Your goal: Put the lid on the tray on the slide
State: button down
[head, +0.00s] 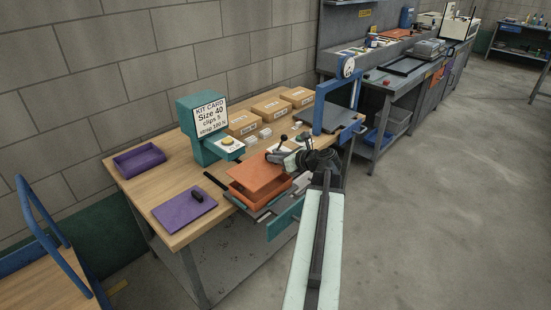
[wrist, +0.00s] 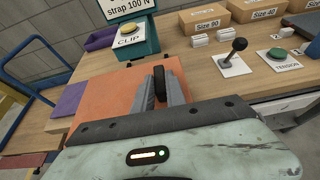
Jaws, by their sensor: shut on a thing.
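My gripper (head: 275,158) is shut on the black handle (wrist: 160,84) of the orange lid (head: 254,174). The lid fills the area under the fingers in the wrist view (wrist: 108,95). In the head view the lid is over the orange tray (head: 265,206), raised at least partly, and some of the tray's inside shows below it. The tray sits on the grey slide (head: 262,218) at the table's front edge. My gripper and arm hide the lid's right part and its far edge contact.
A purple tray (head: 139,160) and a purple lid (head: 184,209) lie on the table's left. The teal clip station (head: 203,131) stands behind the orange lid. Cardboard boxes (head: 270,108) line the back. A blue frame (head: 327,104) stands at right. A lever (wrist: 236,55) and green tension button (wrist: 277,54) are close by.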

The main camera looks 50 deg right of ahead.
aim_at(276, 167)
jog(key=shift+f+b, duration=2.15)
jog(key=shift+f, duration=0.4)
jog(key=c, duration=1.3)
grip_release()
jog(key=shift+r, duration=0.1)
jog(key=p+v, duration=0.3)
jog(key=v, duration=0.4)
jog(key=shift+s+r, duration=0.1)
jog(key=shift+s, duration=0.25)
jog(key=shift+a, duration=0.1)
